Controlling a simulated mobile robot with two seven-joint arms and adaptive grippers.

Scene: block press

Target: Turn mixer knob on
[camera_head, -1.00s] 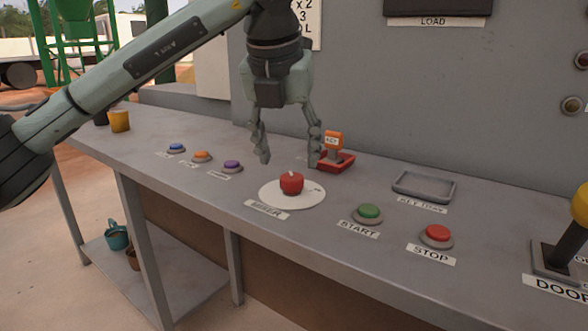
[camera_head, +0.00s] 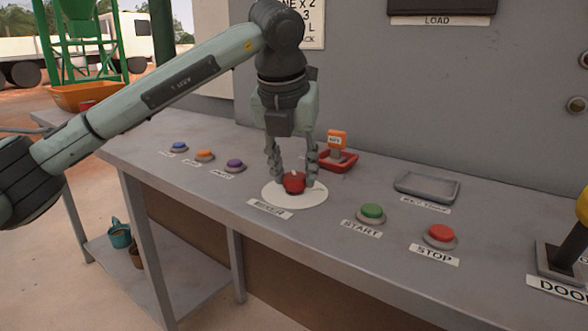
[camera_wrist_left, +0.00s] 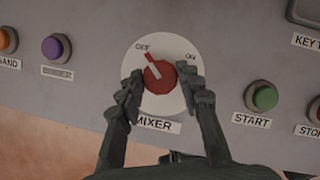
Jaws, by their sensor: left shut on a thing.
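The red mixer knob (camera_head: 294,183) sits on a round white dial plate (camera_head: 311,199) on the grey console. In the left wrist view the knob (camera_wrist_left: 160,77) shows a white pointer line aimed up and left, toward the word OFF; ON is at the upper right of the dial. My left gripper (camera_head: 293,181) points down over the dial with a finger on each side of the knob. It is shut on the knob; in the left wrist view the fingers (camera_wrist_left: 161,82) flank its lower half. My right gripper is not in view.
Blue, orange and purple (camera_head: 235,166) buttons line the left. The green START button (camera_head: 372,211) and red STOP button (camera_head: 440,234) are to the right. A red base with an orange key tag (camera_head: 337,139) stands close behind the knob. An empty key tray (camera_head: 427,199) lies farther right.

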